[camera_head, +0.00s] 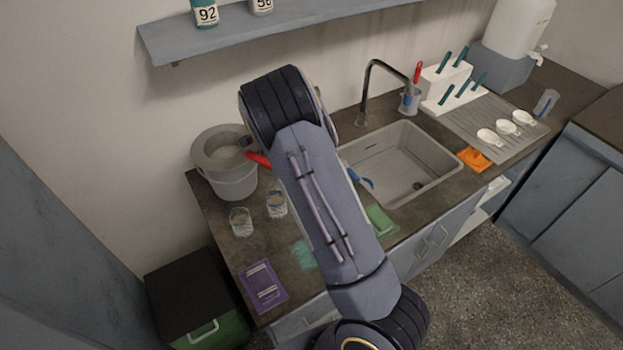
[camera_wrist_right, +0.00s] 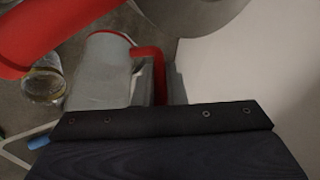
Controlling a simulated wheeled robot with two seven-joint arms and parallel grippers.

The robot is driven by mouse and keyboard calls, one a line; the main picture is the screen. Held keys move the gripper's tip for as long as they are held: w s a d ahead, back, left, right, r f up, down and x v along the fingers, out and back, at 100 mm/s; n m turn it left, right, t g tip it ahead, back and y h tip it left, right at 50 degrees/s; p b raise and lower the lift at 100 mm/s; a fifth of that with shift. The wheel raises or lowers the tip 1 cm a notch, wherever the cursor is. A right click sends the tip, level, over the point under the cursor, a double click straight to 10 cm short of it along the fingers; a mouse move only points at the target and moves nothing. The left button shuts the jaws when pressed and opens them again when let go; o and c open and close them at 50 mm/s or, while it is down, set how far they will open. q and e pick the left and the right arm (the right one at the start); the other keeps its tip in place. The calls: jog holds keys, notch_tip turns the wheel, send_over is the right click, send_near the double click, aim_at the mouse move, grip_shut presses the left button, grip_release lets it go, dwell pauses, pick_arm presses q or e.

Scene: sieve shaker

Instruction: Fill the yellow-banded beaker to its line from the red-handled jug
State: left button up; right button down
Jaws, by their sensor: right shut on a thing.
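In the right wrist view my right gripper (camera_wrist_right: 160,85) is shut on the red handle of a pale grey jug (camera_wrist_right: 103,75) with a red rim. In the head view my right arm covers the gripper and most of the jug; a red piece (camera_head: 258,159) shows left of the arm. Two clear glass beakers, a left one (camera_head: 241,221) and a right one (camera_head: 276,204), stand on the counter left of the arm. A glass beaker with a yellowish tint (camera_wrist_right: 45,82) shows beside the jug in the wrist view. I cannot read a band or liquid level. My left gripper is out of view.
A purple item (camera_head: 263,285) lies near the counter's front edge. The sink (camera_head: 400,165) with its tap (camera_head: 367,90) is right of my arm. A shelf (camera_head: 300,25) hangs above. A large red shape (camera_wrist_right: 50,35) fills the wrist view's upper left.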

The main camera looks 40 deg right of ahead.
jog(key=shift+s+d+f+m+t, duration=0.1)
jog(key=shift+s+d+m+t, duration=0.1)
jog(key=shift+s+t, duration=0.2)
jog(key=shift+s+d+f+m+t, duration=0.1)
jog(key=shift+s+d+t, duration=0.15)
jog(key=shift+s, duration=0.25)
jog(key=t+b, duration=0.1)
jog(key=b, duration=0.2)
jog(key=s+t+b, duration=0.1)
jog(key=b, duration=0.2)
jog(key=shift+f+y+b, duration=0.2)
jog(key=shift+y+b, duration=0.1)
jog(key=shift+b, duration=0.05)
jog(key=shift+r, duration=0.85)
jog(key=shift+b, duration=0.3)
jog(key=shift+s+r+t+b, duration=0.2)
jog(key=shift+t+b, duration=0.15)
jog(key=shift+b, duration=0.6)
jog(key=shift+s+d+f+m+t+y+b, duration=0.1)
jog(key=shift+s+d+m+t+y+b, duration=0.3)
jog(key=shift+b, duration=2.95)
jog(key=shift+s+f+m+t+h+b, duration=0.15)
jog(key=shift+s+t+b, duration=0.45)
jog(key=shift+b, duration=2.7)
jog(key=shift+s+d+t+b, duration=0.1)
jog(key=shift+t+b, duration=0.4)
jog(key=shift+b, duration=1.45)
